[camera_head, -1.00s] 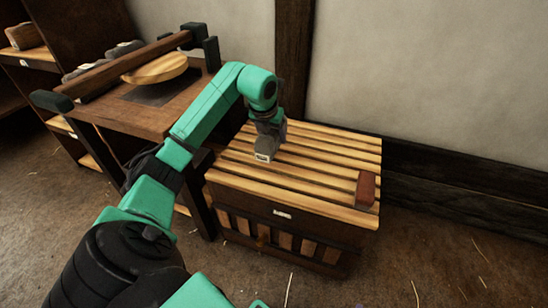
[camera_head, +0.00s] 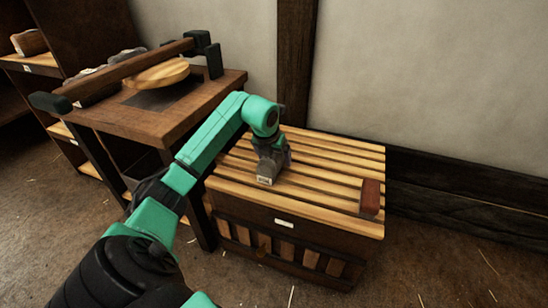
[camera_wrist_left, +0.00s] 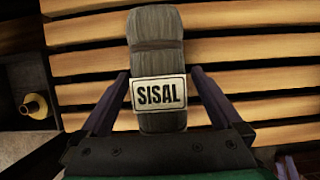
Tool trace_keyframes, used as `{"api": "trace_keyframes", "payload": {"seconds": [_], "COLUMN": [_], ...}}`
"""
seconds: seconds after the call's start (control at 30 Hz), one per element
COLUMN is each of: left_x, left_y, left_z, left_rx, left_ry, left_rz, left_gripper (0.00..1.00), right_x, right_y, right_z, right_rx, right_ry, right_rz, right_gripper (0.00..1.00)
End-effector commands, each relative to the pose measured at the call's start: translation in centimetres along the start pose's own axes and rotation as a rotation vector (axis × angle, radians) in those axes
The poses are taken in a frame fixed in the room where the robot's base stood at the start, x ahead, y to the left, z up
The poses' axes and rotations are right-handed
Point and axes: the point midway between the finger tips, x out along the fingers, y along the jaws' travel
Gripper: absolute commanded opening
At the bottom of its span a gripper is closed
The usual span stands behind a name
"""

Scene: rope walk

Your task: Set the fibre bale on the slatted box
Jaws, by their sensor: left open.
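The fibre bale (camera_wrist_left: 157,40) is a grey, bound bundle with a white SISAL label. It is over the pale slats of the slatted box (camera_wrist_left: 255,48) and appears to rest on them. In the head view the bale (camera_head: 271,163) is over the left-middle part of the slatted box (camera_head: 318,203). My left gripper (camera_wrist_left: 160,74) is open, with one finger on each side of the bale and a visible gap to each. In the head view my wrist partly hides the bale and the fingers. My right gripper is not in view.
A reddish-brown block (camera_head: 370,197) stands at the box top's right edge. Left of the box is a wooden table (camera_head: 205,98) with a round wooden disc (camera_head: 158,74) and a long beam (camera_head: 125,67). The slats between bale and block are clear.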

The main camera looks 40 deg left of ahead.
Motion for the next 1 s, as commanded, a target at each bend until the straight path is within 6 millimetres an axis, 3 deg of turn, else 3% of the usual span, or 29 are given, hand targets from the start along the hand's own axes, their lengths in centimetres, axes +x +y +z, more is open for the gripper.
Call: {"api": "trace_keyframes", "payload": {"seconds": [0.17,0.4,0.53,0.67,1.0], "left_x": [-2.0,-8.7,-11.2,-12.1,-12.1], "left_y": [0.1,0.1,0.1,0.0,0.0], "left_z": [0.3,0.3,0.2,0.1,0.0], "left_rx": [0.0,0.002,0.001,0.0,0.0], "left_ry": [-0.004,-0.004,-0.002,-0.001,0.0], "left_rz": [0.0,0.003,0.002,0.0,0.0], "left_gripper": [1.0,1.0,1.0,1.0,1.0], "right_x": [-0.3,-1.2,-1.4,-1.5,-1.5], "right_y": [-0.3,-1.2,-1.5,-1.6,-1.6], "right_z": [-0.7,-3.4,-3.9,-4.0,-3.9], "right_rx": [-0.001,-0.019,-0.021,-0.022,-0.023], "right_ry": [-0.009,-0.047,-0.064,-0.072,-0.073], "right_rz": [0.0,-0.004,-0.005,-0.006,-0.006], "right_gripper": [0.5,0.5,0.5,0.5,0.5]}}
